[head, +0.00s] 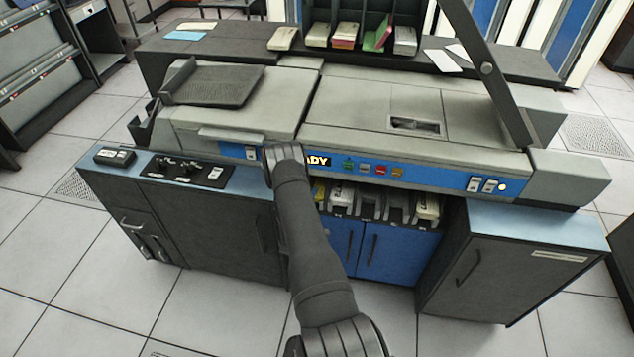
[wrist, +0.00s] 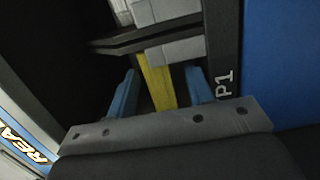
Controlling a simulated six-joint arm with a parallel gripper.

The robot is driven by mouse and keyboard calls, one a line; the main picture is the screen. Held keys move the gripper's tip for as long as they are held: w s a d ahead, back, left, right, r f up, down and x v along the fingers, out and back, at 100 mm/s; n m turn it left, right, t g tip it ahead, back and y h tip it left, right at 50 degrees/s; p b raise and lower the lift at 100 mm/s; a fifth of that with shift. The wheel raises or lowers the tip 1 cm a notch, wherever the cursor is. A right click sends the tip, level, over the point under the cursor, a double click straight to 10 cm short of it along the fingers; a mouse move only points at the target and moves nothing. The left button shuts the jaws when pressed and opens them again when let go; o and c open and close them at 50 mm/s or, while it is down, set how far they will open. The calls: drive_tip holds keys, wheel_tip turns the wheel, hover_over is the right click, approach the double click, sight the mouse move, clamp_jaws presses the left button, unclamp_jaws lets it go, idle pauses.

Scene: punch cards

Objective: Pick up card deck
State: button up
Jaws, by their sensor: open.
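A yellow card deck (wrist: 158,85) stands edge-on in the pocket marked P1 in the wrist view. A small yellow part of it (head: 319,190) shows beside my arm in the head view, in the row of pockets under the machine's front panel. My gripper (wrist: 162,92) is open, with one blue finger on each side of the yellow deck. I cannot tell whether the fingers touch it. White cards (wrist: 170,52) lie just beyond the yellow edge. In the head view my arm hides the gripper.
The pocket row also holds white decks (head: 341,195), and another (head: 426,208) at its right end. A dark divider bar (wrist: 150,38) crosses close ahead of the fingers. The blue panel (head: 425,178) overhangs the pockets. More decks (head: 283,38) stand on the back counter.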

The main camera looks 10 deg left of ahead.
drive_tip(key=shift+w+d, duration=0.15)
drive_tip(key=shift+w, duration=0.85)
drive_tip(key=shift+c, duration=0.2)
clamp_jaws()
drive_tip(key=shift+r, duration=0.1)
